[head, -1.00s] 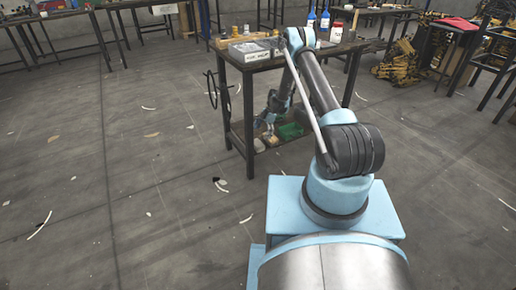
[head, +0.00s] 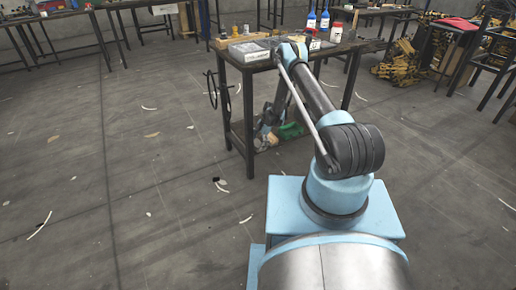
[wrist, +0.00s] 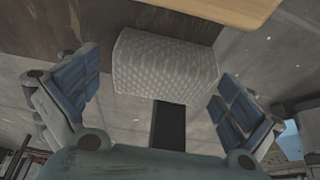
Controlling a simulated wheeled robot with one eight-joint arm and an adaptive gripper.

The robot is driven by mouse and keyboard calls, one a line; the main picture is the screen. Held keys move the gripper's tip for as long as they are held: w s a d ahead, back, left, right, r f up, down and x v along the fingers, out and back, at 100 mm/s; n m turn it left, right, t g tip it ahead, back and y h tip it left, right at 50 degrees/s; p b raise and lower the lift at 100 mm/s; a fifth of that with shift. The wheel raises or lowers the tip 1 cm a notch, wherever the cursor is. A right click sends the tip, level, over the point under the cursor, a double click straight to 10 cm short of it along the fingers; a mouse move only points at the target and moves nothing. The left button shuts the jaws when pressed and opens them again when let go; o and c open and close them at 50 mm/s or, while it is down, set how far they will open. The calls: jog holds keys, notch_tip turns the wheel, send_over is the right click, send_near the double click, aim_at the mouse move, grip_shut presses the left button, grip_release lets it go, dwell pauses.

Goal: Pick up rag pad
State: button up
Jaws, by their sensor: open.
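The rag pad (wrist: 165,68) is a pale grey, dimpled, rounded block in the upper middle of the wrist view. It lies by the edge of a dark board. My gripper (wrist: 157,85) is open, with one blue-padded finger on each side of the pad and gaps between them and it. Neither finger appears to touch it. In the head view my gripper (head: 265,132) is low beside the workbench's lower shelf, partly hidden by my arm. I cannot pick out the pad surely there.
The workbench (head: 231,60) carries a grey box (head: 249,52), blue bottles (head: 324,20) and a white jar (head: 336,33) on top. A green item (head: 291,130) lies on its lower shelf. Open floor lies left.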

aim_at(258, 143)
jog(key=c, duration=1)
jog(key=shift+r, duration=0.1)
notch_tip(258, 143, up, 10)
jog(key=shift+f, duration=0.1)
jog(key=shift+o, duration=0.8)
jog(key=shift+d, duration=0.1)
